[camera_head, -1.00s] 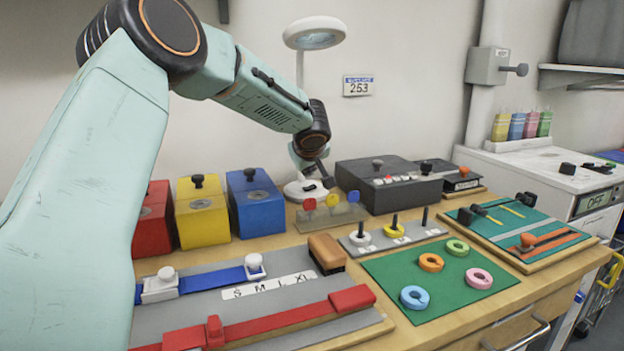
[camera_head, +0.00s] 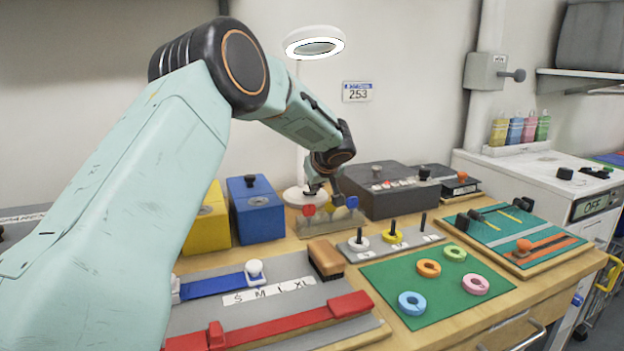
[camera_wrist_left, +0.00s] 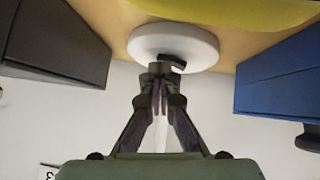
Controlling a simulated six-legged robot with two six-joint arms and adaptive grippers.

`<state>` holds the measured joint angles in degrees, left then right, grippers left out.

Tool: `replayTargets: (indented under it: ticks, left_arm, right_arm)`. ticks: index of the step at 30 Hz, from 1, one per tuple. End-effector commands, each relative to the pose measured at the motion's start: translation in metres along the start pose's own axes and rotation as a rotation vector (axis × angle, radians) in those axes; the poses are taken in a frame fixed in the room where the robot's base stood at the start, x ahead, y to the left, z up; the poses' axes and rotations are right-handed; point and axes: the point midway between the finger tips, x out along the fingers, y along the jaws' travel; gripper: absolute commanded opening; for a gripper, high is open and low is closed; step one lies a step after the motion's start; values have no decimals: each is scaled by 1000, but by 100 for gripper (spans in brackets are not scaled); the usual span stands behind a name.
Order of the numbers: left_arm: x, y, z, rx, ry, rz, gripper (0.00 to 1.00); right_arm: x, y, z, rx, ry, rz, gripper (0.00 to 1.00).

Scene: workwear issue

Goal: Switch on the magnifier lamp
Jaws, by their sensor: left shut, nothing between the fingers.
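The magnifier lamp has a ring-shaped head (camera_head: 314,42) that glows bright white around its lens. Its round white base (camera_head: 293,197) stands behind the small stand with coloured discs, partly hidden by my left gripper. In the left wrist view the base (camera_wrist_left: 190,48) shows with a black switch (camera_wrist_left: 172,62) on it. My left gripper (camera_head: 324,188) is shut and empty. Its fingertips (camera_wrist_left: 158,82) are close to the switch; I cannot tell whether they touch it. My right gripper is not in view.
A blue box (camera_head: 256,208) stands left of the lamp base, and a dark grey box (camera_head: 388,196) stands right of it. The disc stand (camera_head: 325,224) is just in front. A green mat (camera_head: 440,302) with coloured rings lies nearer the table's front.

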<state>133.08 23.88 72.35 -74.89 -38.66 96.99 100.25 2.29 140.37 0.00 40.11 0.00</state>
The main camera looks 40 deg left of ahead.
Motion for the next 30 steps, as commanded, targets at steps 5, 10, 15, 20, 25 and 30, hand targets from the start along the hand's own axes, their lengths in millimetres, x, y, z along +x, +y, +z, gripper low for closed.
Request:
replayTargets:
  ticks: [5,10,15,20,25,30]
  left_arm:
    - [2,2,4,75,-9,-77,0]
    - [3,1,7,95,-12,-96,0]
    - [4,0,9,95,-15,-98,0]
    - [5,-1,10,94,-17,-99,0]
    - [6,-6,10,93,-18,-100,0]
    - [6,-13,10,91,-19,-102,0]
  right_arm:
    - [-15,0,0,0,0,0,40]
    - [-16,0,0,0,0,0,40]
    - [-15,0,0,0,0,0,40]
    - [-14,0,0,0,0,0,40]
    - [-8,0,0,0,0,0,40]
    - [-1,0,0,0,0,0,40]
